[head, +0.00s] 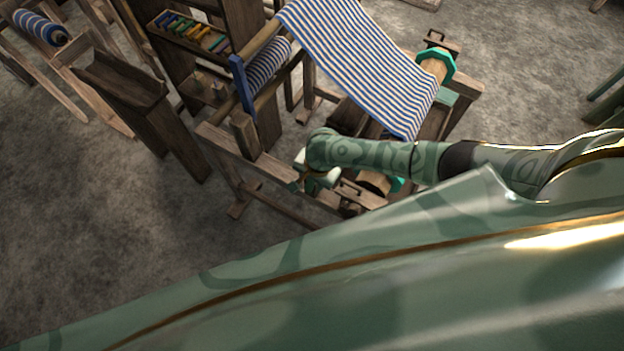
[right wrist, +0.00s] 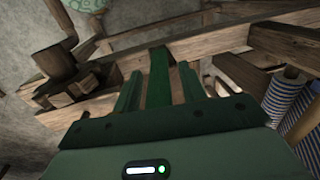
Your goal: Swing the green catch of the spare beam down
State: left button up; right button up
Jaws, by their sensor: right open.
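My right gripper (head: 308,183) is at the near side rail of the wooden loom, partly hidden by its own wrist in the head view. In the right wrist view, the right gripper (right wrist: 160,88) is open, one finger on each side of a dark green upright bar. This bar, which looks like the green catch (right wrist: 158,75), stands against a wooden rail. It lies between the fingers with a gap visible on both sides; whether it touches either finger is not clear. I cannot make out the catch for sure in the head view. My left gripper is not in view.
The loom carries blue-and-white striped cloth (head: 365,62) and a teal-rimmed roller (head: 437,62). A wooden rail (right wrist: 225,43) crosses behind the fingers in the right wrist view. A striped roll (head: 40,28) rests on a stand at far left. Bare floor (head: 70,200) lies at left.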

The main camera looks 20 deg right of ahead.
grip_shut()
jog(key=shift+s+d+f+t+y, duration=0.35)
jog(key=shift+s+d+t+y, duration=0.15)
jog(key=shift+t+y, duration=0.35)
jog(key=shift+s+d+f+t+y, duration=0.35)
jog(key=shift+s+t+y, duration=0.25)
jog(key=shift+t, duration=0.4)
jog(key=shift+s+d+f+t+y, duration=0.4)
jog(key=shift+s+t+y, duration=0.25)
jog(key=shift+t, duration=0.3)
grip_release()
jog(key=shift+w+r, duration=0.1)
